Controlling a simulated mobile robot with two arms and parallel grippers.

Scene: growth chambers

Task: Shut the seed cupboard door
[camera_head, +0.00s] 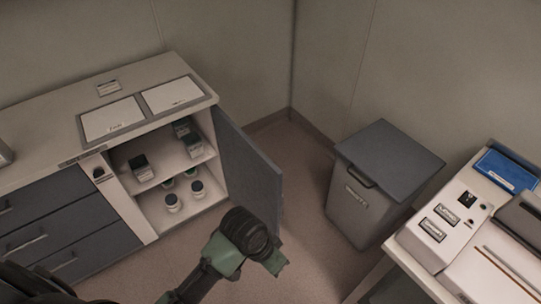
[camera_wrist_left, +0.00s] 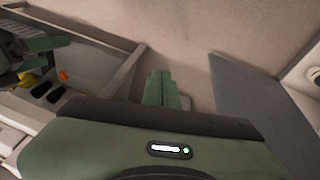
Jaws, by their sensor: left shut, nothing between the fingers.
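The seed cupboard (camera_head: 150,225) stands at the left in the head view, with pale shelves holding several dark-lidded jars. Its slate-grey door (camera_head: 248,172) hangs open on the right side, swung well out from the front. My left gripper (camera_head: 277,264) is shut and empty, near the door's free end in the picture. In the left wrist view its green fingers (camera_wrist_left: 165,85) are together over the floor. A slate panel, seemingly the door (camera_wrist_left: 250,110), lies to their right, with floor showing between. A green and dark part at the left, apparently my right gripper (camera_wrist_left: 60,42), is unclear.
A grey waste bin (camera_head: 355,205) with a dark lid stands right of the door. A bench (camera_head: 420,275) with a blue tray (camera_head: 506,170) and instruments is at the lower right. Drawers (camera_head: 55,215) adjoin the cupboard. Floor shows between door and bin.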

